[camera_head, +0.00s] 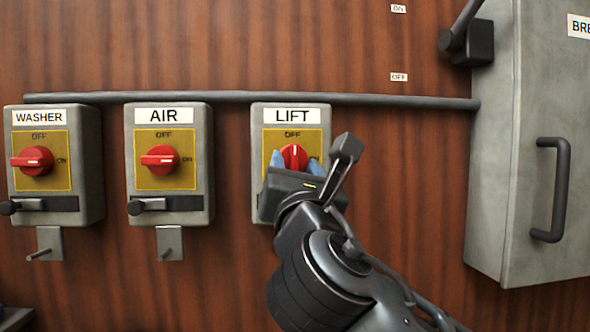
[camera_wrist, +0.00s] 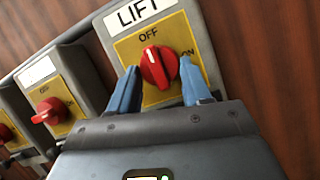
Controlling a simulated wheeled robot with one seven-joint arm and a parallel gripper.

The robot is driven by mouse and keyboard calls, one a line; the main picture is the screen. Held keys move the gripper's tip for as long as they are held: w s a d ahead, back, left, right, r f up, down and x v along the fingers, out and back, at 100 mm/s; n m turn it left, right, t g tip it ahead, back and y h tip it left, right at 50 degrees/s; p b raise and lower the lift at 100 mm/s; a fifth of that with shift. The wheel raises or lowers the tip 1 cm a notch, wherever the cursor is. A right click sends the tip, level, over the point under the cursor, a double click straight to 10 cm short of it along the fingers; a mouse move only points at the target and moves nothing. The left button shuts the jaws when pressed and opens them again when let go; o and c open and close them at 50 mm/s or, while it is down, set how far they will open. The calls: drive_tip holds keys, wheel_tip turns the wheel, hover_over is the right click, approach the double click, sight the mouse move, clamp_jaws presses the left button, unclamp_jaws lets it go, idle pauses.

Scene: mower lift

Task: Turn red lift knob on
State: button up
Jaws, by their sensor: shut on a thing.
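The red lift knob (camera_head: 293,156) sits on a yellow plate on the grey box labelled LIFT (camera_head: 259,150). Its white mark points up at OFF. The knob also shows in the wrist view (camera_wrist: 158,68), with ON to its right. My gripper (camera_head: 296,164) comes from below, with one blue finger on each side of the knob, and it is shut on the knob. In the wrist view the fingers (camera_wrist: 158,72) flank the knob. The gripper body hides the lower part of the LIFT box.
The AIR box (camera_head: 204,160) and WASHER box (camera_head: 93,160) hang to the left, their red knobs lying sideways toward ON. A conduit (camera_head: 200,97) runs above the boxes. A large grey cabinet (camera_head: 485,180) with a dark handle (camera_head: 563,190) juts out at the right.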

drive_tip(key=shift+a+m, duration=0.1)
drive_tip(key=shift+m, duration=0.4)
drive_tip(key=m+h, duration=0.1)
drive_tip(key=m, duration=0.2)
drive_tip(key=m+g+h, duration=0.1)
drive_tip(key=m+h, duration=0.1)
drive_tip(key=m, duration=0.1)
drive_tip(key=a+m+h, duration=0.1)
drive_tip(key=m+h, duration=0.1)
drive_tip(key=m, duration=0.2)
drive_tip(key=shift+r, duration=0.2)
drive_tip(key=m+g, duration=0.1)
drive_tip(key=m, duration=0.1)
drive_tip(key=m+g+h+p, duration=0.1)
drive_tip(key=m, duration=0.1)
drive_tip(key=m+p, duration=0.1)
drive_tip(key=m, duration=0.1)
drive_tip(key=shift+r+m+g+h, duration=0.3)
drive_tip(key=shift+r+g+h, duration=0.05)
drive_tip(key=shift+g+h, duration=0.05)
drive_tip(key=shift+r+m+g+p, duration=0.1)
drive_tip(key=shift+m+g+p, duration=0.35)
drive_tip(key=shift+m, duration=0.7)
drive_tip(key=shift+r+m+g+p, duration=0.1)
drive_tip(key=shift+m+g+p, duration=0.35)
drive_tip(key=shift+m, duration=0.7)
drive_tip(key=shift+f, duration=0.1)
drive_tip(key=o, duration=1)
drive_tip(key=shift+o, duration=0.2)
